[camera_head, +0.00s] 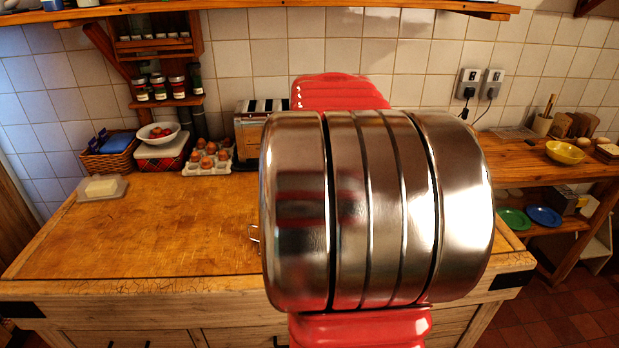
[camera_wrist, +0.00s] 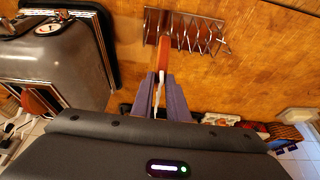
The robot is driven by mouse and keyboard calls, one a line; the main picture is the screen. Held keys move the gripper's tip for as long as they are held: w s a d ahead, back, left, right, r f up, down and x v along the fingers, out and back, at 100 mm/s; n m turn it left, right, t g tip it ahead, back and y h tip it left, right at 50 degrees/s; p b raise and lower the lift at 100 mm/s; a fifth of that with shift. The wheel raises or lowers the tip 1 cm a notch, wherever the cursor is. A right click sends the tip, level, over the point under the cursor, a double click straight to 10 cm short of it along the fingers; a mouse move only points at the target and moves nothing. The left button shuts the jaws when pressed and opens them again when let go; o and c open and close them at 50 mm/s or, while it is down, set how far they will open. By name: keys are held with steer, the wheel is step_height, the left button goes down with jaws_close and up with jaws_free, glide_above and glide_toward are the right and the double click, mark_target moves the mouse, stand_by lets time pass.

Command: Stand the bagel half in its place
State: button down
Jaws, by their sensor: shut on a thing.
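My gripper (camera_wrist: 160,82) shows in the wrist view with its purple-grey jaws shut on the bagel half (camera_wrist: 162,60). The bagel half is seen edge-on as a thin reddish-brown strip with a pale edge. It points toward the wire rack (camera_wrist: 208,35), which lies beyond the jaws on the wooden counter and has several upright wire loops. The strip overlaps the rack's left part in the picture; I cannot tell whether they touch. In the head view my arm hides the gripper, the bagel half and most of the rack; a bit of rack wire (camera_head: 255,236) shows beside the arm.
A toaster (camera_head: 258,118), an egg tray (camera_head: 208,158), a fruit bowl (camera_head: 158,133) and a basket (camera_head: 110,158) stand along the back wall. A butter dish (camera_head: 102,188) is at the left. The counter's left middle (camera_head: 165,225) is clear. A grey metal form (camera_wrist: 60,65) stands close beside the gripper.

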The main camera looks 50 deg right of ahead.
steer(key=shift+f, duration=1.35)
steer(key=shift+a+f, duration=0.1)
steer(key=shift+f, duration=1.65)
steer(key=c, duration=1.2)
jaws_free()
steer(key=shift+o, duration=0.2)
steer(key=shift+r, duration=0.1)
steer(key=shift+r, duration=3.9)
